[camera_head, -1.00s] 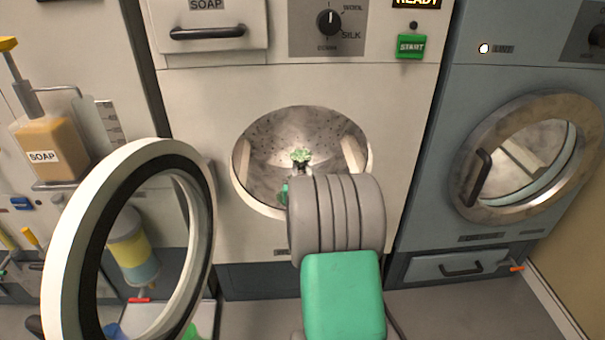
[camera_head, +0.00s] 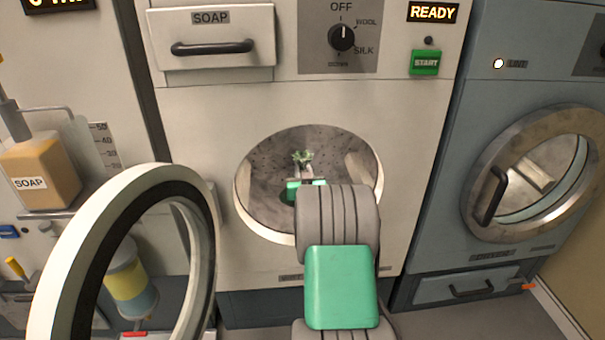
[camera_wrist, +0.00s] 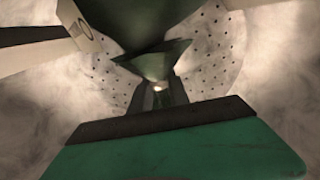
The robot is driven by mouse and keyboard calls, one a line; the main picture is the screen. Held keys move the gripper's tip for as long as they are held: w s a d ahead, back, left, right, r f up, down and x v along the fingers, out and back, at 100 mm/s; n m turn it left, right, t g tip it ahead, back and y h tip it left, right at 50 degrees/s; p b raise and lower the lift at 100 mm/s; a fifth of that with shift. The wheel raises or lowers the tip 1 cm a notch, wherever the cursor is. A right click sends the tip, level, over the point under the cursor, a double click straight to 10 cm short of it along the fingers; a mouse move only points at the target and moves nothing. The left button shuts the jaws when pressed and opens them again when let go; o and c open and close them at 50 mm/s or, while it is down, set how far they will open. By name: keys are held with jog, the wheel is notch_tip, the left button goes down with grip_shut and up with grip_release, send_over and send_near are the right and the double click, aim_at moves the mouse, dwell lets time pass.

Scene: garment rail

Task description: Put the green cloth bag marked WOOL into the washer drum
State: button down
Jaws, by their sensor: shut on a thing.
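The green cloth bag shows in the head view as a small ruffled green top (camera_head: 302,157) within the round opening of the washer drum (camera_head: 265,165). In the wrist view its dark green cloth (camera_wrist: 140,20) fills the top middle, narrowing to a pinched neck. My gripper (camera_head: 306,172) reaches into the drum opening and is shut on the bag's neck; its fingertips also show in the wrist view (camera_wrist: 157,92). The bag's lower part is hidden in the head view, and I cannot read a WOOL mark. The perforated drum back lies behind the bag.
The washer's round door (camera_head: 75,245) stands open at the left. A soap drawer (camera_head: 212,65), a dial (camera_head: 342,38) and a green START button (camera_head: 424,63) are above the opening. A grey-blue machine with a closed round door (camera_head: 480,160) stands at the right.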

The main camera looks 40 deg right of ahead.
jog(key=shift+w+d, duration=0.45)
jog(key=shift+d, duration=0.1)
jog(key=shift+w+a+f+b, duration=0.1)
jog(key=shift+a+f+b, duration=0.15)
jog(key=shift+f+b, duration=0.65)
jog(key=shift+d+f+b, duration=0.15)
jog(key=shift+f+b, duration=0.15)
notch_tip(320, 180, down, 4)
jog(key=b, duration=0.4)
jog(key=shift+f, duration=0.2)
jog(key=c, duration=1.2)
grip_release()
jog(key=shift+o, duration=0.2)
jog(key=shift+f, duration=0.1)
jog(key=p+v, duration=0.2)
jog(key=v, duration=0.6)
